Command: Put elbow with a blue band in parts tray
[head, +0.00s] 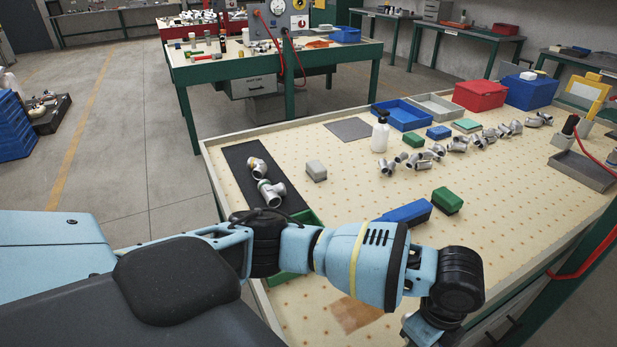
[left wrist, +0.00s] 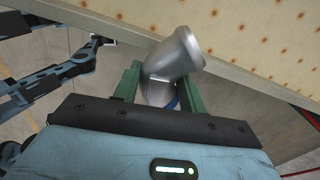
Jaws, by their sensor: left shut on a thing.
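A grey metal elbow (left wrist: 178,58) with a blue band (left wrist: 173,104) near its lower end shows in the left wrist view. My left gripper (left wrist: 158,88) is shut on it, with a green finger on each side. The elbow is held beside the table edge in that view. In the head view my left arm reaches across the front of the table, and its gripper and the elbow are out of the picture. A green tray (head: 307,217) is partly hidden behind that arm. A blue tray (head: 406,117) and a grey tray (head: 437,107) stand at the table's back.
A dark mat (head: 236,154) holds metal fittings (head: 270,192). Several more fittings (head: 420,158) lie mid-table near a white bottle (head: 380,136). A blue block (head: 408,212) and green block (head: 447,200) lie close behind my arm. The right-centre tabletop is clear.

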